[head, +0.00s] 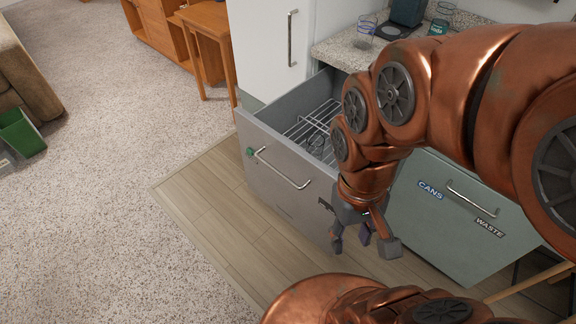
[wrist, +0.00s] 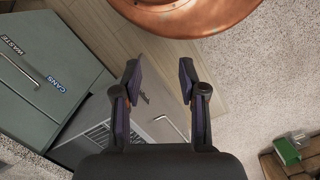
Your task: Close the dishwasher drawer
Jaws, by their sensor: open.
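The dishwasher drawer (head: 287,192) is grey and stands pulled out from the counter, with a wire rack (head: 312,126) inside. Its front carries a metal bar handle (head: 283,170) and a small green knob at the upper left. My gripper (head: 366,240) hangs in front of the drawer's right side, pointing down, open and empty. My arm hides the drawer's right rear. In the wrist view, the drawer front (wrist: 160,120) shows between and beyond the two spread fingers of my gripper (wrist: 160,85), with its handle (wrist: 170,126) right of centre. I see no contact between gripper and drawer.
A green cabinet front (head: 440,220) labelled CANS and WASTE stands right of the drawer. A white tall cabinet (head: 270,45) is behind it. Glasses (head: 366,30) stand on the speckled counter. A green bin (head: 20,133) is far left. The wood floor and carpet before the drawer are clear.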

